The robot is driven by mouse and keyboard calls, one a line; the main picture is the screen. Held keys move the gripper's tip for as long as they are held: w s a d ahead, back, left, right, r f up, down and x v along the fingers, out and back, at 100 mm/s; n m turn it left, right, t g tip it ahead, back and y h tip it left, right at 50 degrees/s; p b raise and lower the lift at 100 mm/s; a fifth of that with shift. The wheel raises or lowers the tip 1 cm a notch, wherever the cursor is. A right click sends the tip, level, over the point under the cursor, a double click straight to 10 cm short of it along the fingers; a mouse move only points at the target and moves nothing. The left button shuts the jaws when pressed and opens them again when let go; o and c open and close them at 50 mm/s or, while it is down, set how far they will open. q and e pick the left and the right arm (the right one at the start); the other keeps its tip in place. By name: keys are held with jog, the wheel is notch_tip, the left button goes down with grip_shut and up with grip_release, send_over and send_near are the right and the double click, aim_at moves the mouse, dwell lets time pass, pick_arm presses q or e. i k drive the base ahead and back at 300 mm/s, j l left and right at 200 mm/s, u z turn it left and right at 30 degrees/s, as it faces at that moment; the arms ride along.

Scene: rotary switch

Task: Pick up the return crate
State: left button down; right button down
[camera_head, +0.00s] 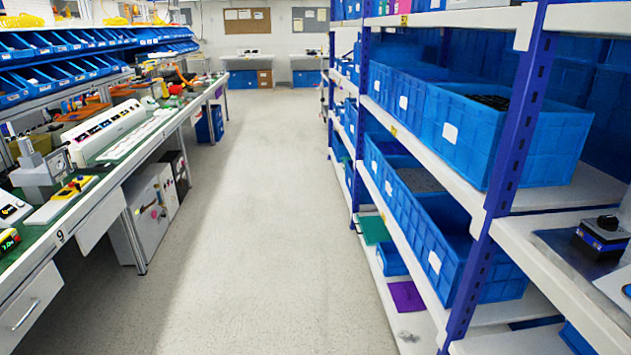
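Several blue crates stand on the shelving at the right, and I cannot tell which one is the return crate. The nearest large blue crate (535,148) is on the middle shelf and holds dark items at its far side. Below it, a long open blue crate (425,254) with a white label stands on the lower shelf. Another blue crate (390,207) stands just behind that one. Neither of my grippers is in view.
A clear grey aisle floor (250,220) runs between the shelving and a cluttered workbench (95,215) at the left. A blue shelf post (510,130) stands in front of the crates. A small black-and-blue device (602,236) sits on the near right shelf.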

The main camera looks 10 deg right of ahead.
aim_at(393, 258)
jog(key=i+j+z, duration=0.15)
jog(key=i+z, duration=0.2)
jog(key=i+j+z, duration=0.3)
jog(key=i, duration=0.15)
jog(key=i+j+z, duration=0.35)
jog(key=j+z, duration=0.1)
jog(key=z, duration=0.7)
